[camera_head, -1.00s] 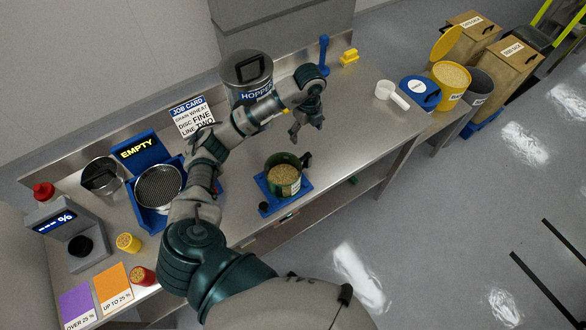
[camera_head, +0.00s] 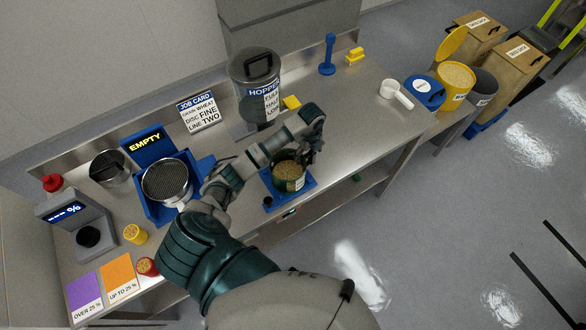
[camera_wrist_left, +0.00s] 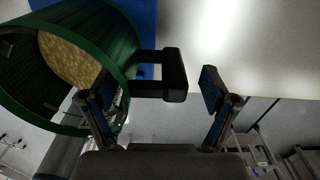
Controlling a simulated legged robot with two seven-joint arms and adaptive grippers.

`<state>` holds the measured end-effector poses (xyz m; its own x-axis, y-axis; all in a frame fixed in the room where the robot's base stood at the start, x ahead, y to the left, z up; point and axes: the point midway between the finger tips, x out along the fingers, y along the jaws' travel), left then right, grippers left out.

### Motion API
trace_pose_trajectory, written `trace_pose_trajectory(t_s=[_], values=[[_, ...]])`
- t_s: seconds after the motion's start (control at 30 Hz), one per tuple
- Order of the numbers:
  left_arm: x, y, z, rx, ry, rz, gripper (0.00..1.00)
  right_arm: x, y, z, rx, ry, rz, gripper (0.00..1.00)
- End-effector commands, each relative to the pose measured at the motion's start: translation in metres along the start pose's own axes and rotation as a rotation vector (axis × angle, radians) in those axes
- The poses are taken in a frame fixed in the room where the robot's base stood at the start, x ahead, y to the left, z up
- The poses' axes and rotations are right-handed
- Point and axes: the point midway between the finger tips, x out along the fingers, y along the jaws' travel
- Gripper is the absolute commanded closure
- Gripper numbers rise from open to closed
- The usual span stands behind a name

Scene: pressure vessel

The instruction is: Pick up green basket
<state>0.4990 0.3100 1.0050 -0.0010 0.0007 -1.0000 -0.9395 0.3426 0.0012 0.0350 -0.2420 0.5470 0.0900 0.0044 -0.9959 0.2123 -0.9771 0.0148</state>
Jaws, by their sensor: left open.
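The green basket (camera_head: 290,182), filled with tan grain and bearing a white label, stands on a blue tray (camera_head: 306,187) on the steel bench. In the left wrist view the basket (camera_wrist_left: 122,40) shows at the upper left, and its black handle (camera_wrist_left: 172,75) juts between the finger tips. My left gripper (camera_head: 309,157) is at the basket's handle side. In the left wrist view the gripper (camera_wrist_left: 158,92) is open, one finger on each side of the handle; I cannot tell whether either finger touches. My right gripper is not in view.
The hopper (camera_head: 256,85) stands behind my left arm. A sieve (camera_head: 167,181) in a blue holder is left of the arm. A white scoop (camera_head: 396,94) lies to the right. The bench (camera_head: 350,115) between basket and scoop is clear; its front edge runs close to the tray.

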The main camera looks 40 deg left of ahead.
Motion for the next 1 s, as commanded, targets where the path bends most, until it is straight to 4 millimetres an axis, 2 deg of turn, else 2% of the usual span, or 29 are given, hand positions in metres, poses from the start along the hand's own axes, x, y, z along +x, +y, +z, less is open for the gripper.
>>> trace_pose_trajectory(t_s=[0.17, 0.27, 0.5, 0.77, 0.87, 1.0], values=[[0.001, 0.001, 0.001, 0.0, 0.001, -0.001, 0.14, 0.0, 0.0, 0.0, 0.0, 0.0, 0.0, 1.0], [0.001, 0.001, 0.001, 0.0, 0.001, -0.001, 0.36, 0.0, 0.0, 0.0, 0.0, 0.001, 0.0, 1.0], [0.001, 0.001, 0.001, -0.001, 0.001, 0.0, 0.96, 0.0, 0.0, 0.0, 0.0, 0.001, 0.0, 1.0], [-0.002, 0.0, 0.001, -0.001, 0.0, -0.001, 0.97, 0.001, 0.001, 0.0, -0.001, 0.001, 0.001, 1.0], [-0.012, 0.0, 0.002, -0.001, 0.0, -0.004, 0.97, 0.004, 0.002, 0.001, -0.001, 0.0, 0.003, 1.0], [-0.04, -0.001, 0.002, 0.0, -0.002, -0.006, 0.97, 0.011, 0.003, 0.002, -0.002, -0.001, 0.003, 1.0]])
